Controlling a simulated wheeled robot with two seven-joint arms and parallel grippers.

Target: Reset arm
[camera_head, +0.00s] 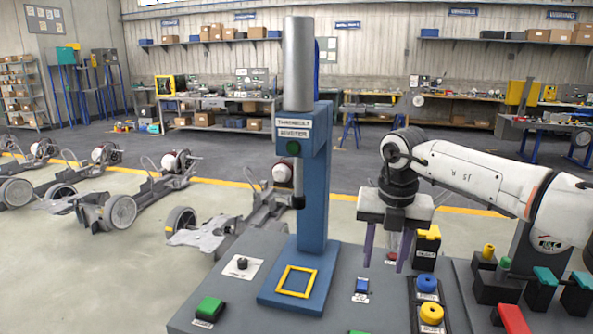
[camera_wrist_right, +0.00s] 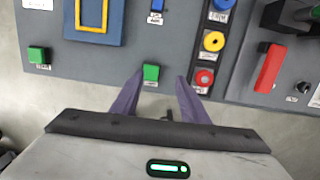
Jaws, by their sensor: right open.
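My right arm (camera_head: 475,172) comes in from the right of the head view, white with a dark wrist. Its right gripper (camera_head: 385,266) points down above the grey workbench (camera_head: 235,300), to the right of the blue press. The two purple fingers are apart, with nothing held between them. In the right wrist view the gripper (camera_wrist_right: 161,77) is also open, and a green button (camera_wrist_right: 151,72) shows between the fingertips; I cannot tell the height above it. My left gripper is not in view.
The blue press (camera_head: 312,190) with a yellow square frame (camera_head: 297,281) stands on the bench. Coloured levers (camera_head: 543,276) are at right. Chassis (camera_head: 125,208) stand behind.

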